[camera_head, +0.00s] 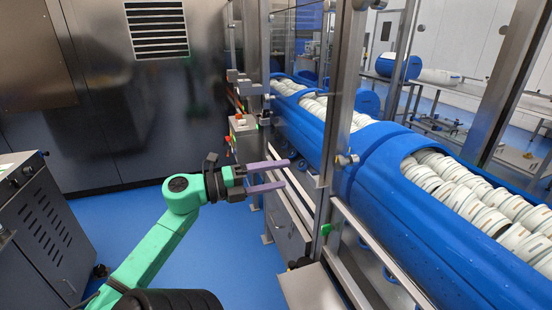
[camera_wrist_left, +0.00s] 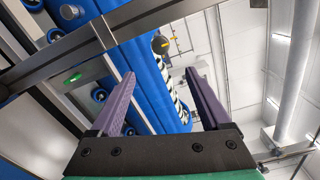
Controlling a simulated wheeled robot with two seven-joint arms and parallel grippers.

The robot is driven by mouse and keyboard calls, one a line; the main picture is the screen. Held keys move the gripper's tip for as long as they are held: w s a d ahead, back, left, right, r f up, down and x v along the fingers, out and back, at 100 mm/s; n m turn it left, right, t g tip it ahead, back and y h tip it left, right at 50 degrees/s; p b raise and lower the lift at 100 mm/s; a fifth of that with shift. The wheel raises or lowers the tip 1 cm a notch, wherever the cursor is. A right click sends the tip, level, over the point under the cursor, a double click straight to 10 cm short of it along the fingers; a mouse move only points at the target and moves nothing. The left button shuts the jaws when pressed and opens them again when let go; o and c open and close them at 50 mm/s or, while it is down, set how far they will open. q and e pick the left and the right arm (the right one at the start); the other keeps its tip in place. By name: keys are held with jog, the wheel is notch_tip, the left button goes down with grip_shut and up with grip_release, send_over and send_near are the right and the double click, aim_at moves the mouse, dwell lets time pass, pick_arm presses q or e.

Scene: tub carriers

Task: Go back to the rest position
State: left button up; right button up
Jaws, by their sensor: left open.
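My left gripper (camera_head: 279,176) is open, with two purple fingers apart and nothing between them. Its green arm reaches in from the lower left of the head view. The fingers point right, toward the steel frame beside the blue tub carriers. In the left wrist view the two fingers of this gripper (camera_wrist_left: 163,92) stand apart with an empty gap. Behind them are a blue carrier (camera_wrist_left: 150,85) and a steel bar. My right gripper is in neither view.
A steel post (camera_head: 338,120) and rails stand just right of the gripper. Long blue carriers (camera_head: 375,165) filled with white tubs (camera_head: 470,200) run along the right. A dark cabinet (camera_head: 45,225) stands at the left. The blue floor (camera_head: 120,225) between is clear.

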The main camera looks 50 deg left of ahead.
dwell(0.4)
pick_arm(q)
jog(key=a+f+n+y, duration=0.4)
jog(key=a+f+n, duration=0.15)
jog(key=f, duration=0.45)
jog(key=a+f+n+y, duration=0.3)
jog(key=a+f+n, duration=0.2)
jog(key=f+n, duration=0.3)
notch_tip(320, 180, down, 16)
jog(key=s+n+g+y, duration=0.1)
jog(key=n+g+y, duration=0.1)
jog(key=n+g, duration=0.15)
jog(key=s+d+f+n+g, duration=0.1)
jog(key=s+d+f+g, duration=0.2)
jog(key=f, duration=0.4)
jog(key=s+d+f+n+g+h, duration=0.1)
jog(key=s+d+f+n, duration=0.1)
jog(key=d+f, duration=0.35)
jog(key=s+d+f+n+g, duration=0.1)
jog(key=s+d+f+g, duration=0.15)
jog(key=f, duration=0.55)
jog(key=s+d+f+n+g+h, duration=0.1)
jog(key=s+d+f+g, duration=0.5)
jog(key=s+d+f, duration=0.7)
jog(key=s+d+h, duration=0.1)
jog(key=s+d, duration=0.2)
jog(key=d, duration=0.1)
jog(key=shift+h, duration=0.4)
jog(key=shift+s, duration=0.1)
